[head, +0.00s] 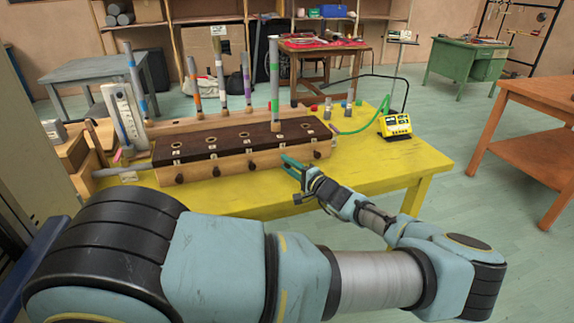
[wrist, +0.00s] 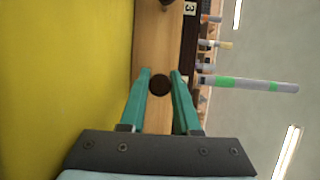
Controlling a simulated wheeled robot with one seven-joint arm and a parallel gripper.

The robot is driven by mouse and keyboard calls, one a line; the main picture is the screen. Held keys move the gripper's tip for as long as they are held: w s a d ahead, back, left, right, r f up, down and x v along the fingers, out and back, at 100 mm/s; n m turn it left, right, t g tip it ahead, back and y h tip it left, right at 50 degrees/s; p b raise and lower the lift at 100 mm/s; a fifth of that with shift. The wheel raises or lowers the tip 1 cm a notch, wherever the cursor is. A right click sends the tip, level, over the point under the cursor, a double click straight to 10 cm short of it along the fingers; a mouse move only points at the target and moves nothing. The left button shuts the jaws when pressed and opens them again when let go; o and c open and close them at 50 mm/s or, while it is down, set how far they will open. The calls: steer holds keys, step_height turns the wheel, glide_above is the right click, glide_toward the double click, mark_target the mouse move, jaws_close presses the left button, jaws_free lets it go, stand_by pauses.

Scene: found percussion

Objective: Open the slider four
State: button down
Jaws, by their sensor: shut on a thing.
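A long wooden box (head: 235,166) with a dark top lies on the yellow table, with a row of dark round slider knobs along its front. My gripper (head: 286,160) is at the front, toward the box's right end. In the wrist view its green fingers (wrist: 161,76) are closed around one dark knob (wrist: 160,85), one on each side. A "3" label (wrist: 189,8) is beside the neighbouring knob position, so the held knob appears to be slider four. Its own label is mostly hidden by a finger. How far the slider is out is hard to tell.
Upright striped tubes (head: 275,85) rise from and behind the box. A yellow device (head: 395,126) with a green hose stands at the table's right. Another slider knob (head: 317,154) is right of my gripper.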

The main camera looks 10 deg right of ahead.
steer(key=shift+s, duration=0.45)
steer(key=c, duration=0.6)
jaws_free()
steer(key=shift+w, duration=0.1)
steer(key=shift+d, duration=0.1)
steer(key=b+v, duration=0.3)
steer(key=v, duration=0.7)
steer(key=shift+s+d, duration=0.1)
steer(key=shift+s, duration=0.25)
